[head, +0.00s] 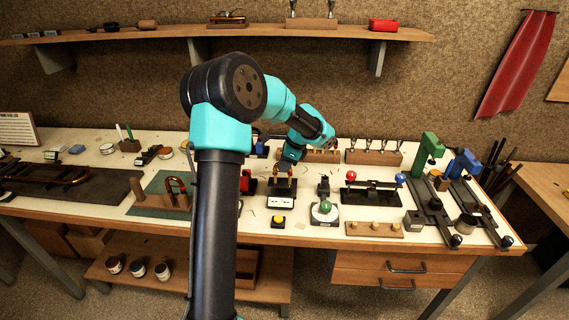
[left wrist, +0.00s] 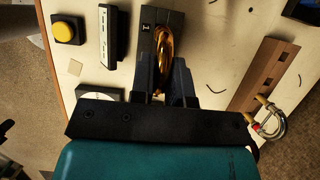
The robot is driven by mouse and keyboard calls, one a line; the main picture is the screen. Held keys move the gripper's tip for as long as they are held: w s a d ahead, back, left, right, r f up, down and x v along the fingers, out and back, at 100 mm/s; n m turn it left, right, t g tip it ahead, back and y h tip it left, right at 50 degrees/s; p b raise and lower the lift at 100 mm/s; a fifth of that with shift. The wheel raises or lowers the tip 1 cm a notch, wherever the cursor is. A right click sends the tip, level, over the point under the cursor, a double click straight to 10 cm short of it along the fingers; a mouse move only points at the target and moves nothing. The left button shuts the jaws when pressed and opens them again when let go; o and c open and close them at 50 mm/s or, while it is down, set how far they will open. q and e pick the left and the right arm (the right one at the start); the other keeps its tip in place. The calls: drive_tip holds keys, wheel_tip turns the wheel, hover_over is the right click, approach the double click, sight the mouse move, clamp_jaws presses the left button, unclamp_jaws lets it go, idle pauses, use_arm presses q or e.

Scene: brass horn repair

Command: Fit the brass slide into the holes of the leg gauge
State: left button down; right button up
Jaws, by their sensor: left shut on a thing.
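The brass slide (left wrist: 163,50) is a shiny curved golden tube, seen in the left wrist view between the two dark fingers of my left gripper (left wrist: 166,80). The left gripper is shut on it. The leg gauge (left wrist: 147,22), a dark block with a small white mark, lies directly under and beside the slide. In the head view the slide (head: 282,171) shows small below my left gripper (head: 287,163), over the dark gauge (head: 281,188). The holes are hidden, so I cannot tell whether the slide's legs are in them. My right gripper is not in view.
A white-faced box (head: 280,202) and a yellow button (head: 278,222) stand in front of the gauge. A green-topped round device (head: 325,209) is to the right. A wooden block with a red-and-brass U piece (left wrist: 265,75) lies nearby. Tools crowd the bench's right side.

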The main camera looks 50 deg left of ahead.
use_arm(q)
drive_tip(key=shift+f, duration=0.9)
drive_tip(key=c, duration=1)
unclamp_jaws()
drive_tip(key=shift+r, duration=0.1)
drive_tip(key=v, duration=1.7)
drive_tip(key=shift+d, duration=0.15)
drive_tip(key=shift+w, duration=0.1)
